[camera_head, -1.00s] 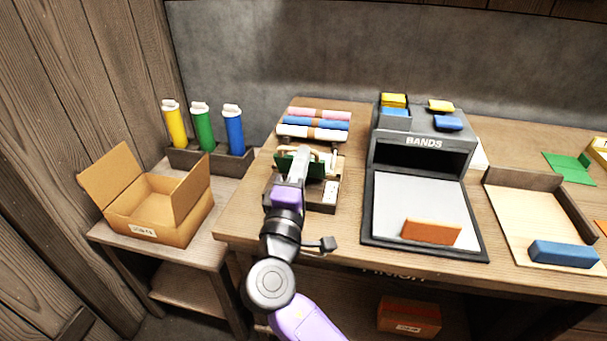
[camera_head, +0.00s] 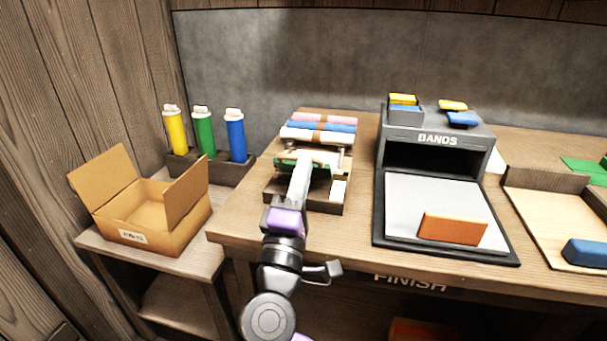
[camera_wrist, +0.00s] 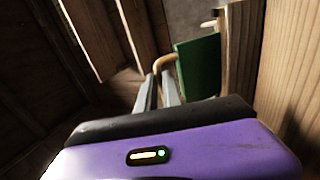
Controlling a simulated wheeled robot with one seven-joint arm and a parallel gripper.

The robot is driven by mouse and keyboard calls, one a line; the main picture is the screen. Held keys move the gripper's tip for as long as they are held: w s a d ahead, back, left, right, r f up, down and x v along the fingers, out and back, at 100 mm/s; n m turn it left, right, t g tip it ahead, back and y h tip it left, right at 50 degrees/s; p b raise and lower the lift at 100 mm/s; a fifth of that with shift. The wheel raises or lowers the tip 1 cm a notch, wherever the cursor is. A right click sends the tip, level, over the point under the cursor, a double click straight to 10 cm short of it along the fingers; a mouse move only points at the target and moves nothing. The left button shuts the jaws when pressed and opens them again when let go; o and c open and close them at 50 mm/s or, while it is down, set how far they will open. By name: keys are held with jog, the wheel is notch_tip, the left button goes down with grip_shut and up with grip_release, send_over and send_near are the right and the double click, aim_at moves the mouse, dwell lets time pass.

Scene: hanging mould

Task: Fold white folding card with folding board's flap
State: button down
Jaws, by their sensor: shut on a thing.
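The folding board (camera_head: 325,207) is a wooden board at the left of the workbench. Its green flap (camera_head: 321,172) stands partly behind my gripper in the head view. In the wrist view the green flap (camera_wrist: 197,66) carries a curved tan handle (camera_wrist: 168,60). My gripper (camera_wrist: 161,82) is shut on that handle; in the head view its tip (camera_head: 305,160) is over the board. I cannot make out a white folding card for certain; the flap and my arm hide part of the board. A small white piece (camera_head: 338,190) shows at the board's right side.
Rolled pink, blue and white cloths (camera_head: 318,130) lie behind the board. The BANDS stand (camera_head: 437,140) is to the right, with an orange block (camera_head: 452,229) on its grey plate. An open carton (camera_head: 150,215) and three bottles (camera_head: 204,133) stand on the lower left table.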

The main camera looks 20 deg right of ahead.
jog(key=shift+w+d+f, duration=0.1)
jog(key=shift+f, duration=0.3)
jog(key=c, duration=1.6)
grip_release()
jog(key=shift+c, duration=0.2)
jog(key=shift+o, duration=0.7)
jog(key=shift+r, duration=0.2)
jog(key=v, duration=0.8)
jog(key=shift+d, duration=0.1)
